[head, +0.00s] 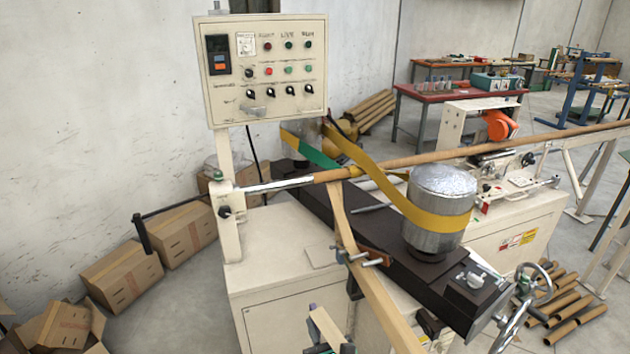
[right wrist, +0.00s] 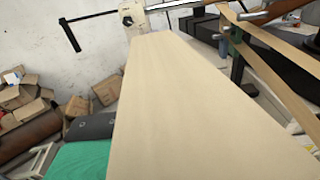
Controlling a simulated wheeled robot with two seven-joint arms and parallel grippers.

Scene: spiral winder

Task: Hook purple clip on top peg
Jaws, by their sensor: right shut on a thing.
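My right gripper (head: 328,332) is low in the middle of the head view, in front of the winder. My left gripper is not in view.
The winder's cream cabinet (head: 275,262) stands behind my gripper. A control box (head: 262,70) rises above it. A yellow belt (head: 385,185) wraps a metal drum (head: 440,200). A brown tube (head: 450,155) crosses the machine. Cardboard boxes (head: 122,275) lie at left; a handwheel (head: 525,290) is at right.

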